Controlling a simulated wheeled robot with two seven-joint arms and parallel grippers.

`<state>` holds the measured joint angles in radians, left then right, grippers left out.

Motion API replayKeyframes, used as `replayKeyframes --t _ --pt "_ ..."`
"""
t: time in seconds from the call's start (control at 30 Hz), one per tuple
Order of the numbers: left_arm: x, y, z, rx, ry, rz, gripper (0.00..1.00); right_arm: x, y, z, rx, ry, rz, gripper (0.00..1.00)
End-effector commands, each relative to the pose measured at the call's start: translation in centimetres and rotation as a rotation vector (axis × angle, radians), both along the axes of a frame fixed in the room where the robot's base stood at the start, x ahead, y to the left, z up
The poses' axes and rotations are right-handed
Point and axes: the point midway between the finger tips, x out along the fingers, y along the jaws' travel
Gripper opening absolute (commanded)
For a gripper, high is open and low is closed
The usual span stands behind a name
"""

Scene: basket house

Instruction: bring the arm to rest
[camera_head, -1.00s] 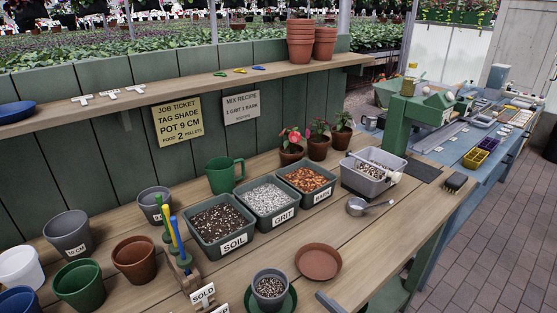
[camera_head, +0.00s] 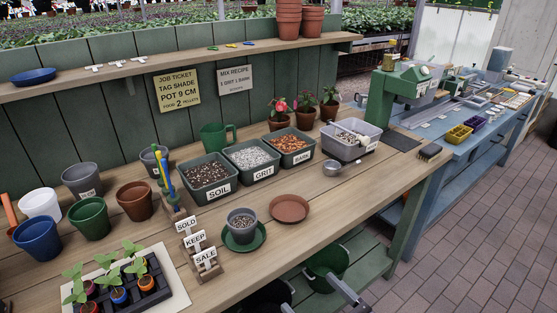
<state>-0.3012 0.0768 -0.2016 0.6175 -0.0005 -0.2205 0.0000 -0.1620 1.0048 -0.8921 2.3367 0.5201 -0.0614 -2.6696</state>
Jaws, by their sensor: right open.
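My right gripper (camera_head: 340,287) shows at the bottom of the head view, beyond the front edge of the workbench (camera_head: 330,215). Only its grey finger parts show clearly; it is open, and I see nothing held in it. It is apart from the pots and tubs on the bench. The rest of the right arm is mostly out of frame. My left gripper is not in view.
Near the bench's front edge are a filled grey pot (camera_head: 242,222) on a green saucer, a terracotta saucer (camera_head: 289,208) and a label rack (camera_head: 205,262). A green bucket (camera_head: 327,260) stands below the bench. Paved floor (camera_head: 460,240) lies open at right.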

Motion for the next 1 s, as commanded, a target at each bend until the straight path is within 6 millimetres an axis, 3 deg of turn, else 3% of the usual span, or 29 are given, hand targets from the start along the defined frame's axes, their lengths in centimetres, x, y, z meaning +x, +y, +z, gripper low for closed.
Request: replayKeyframes --t 0.37,0.57,0.67,0.8,0.87,1.0 --pt "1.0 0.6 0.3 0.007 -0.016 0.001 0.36 3.7 -2.7 -6.5 0.153 0.213 -0.109 0.87" --pt "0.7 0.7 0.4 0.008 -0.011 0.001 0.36 6.3 -5.8 -12.5 0.316 0.405 -0.237 0.87" --pt "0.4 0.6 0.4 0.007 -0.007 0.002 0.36 7.4 -8.2 -16.9 0.439 0.533 -0.340 0.87" --pt "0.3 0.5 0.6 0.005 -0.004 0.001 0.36 7.8 -13.0 -25.3 0.712 0.764 -0.569 0.87" --pt "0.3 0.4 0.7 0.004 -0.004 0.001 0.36 6.9 -15.1 -29.4 0.854 0.862 -0.690 0.87" --pt "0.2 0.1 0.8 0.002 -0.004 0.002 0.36 2.6 -19.1 -38.5 1.197 1.050 -0.994 0.87"
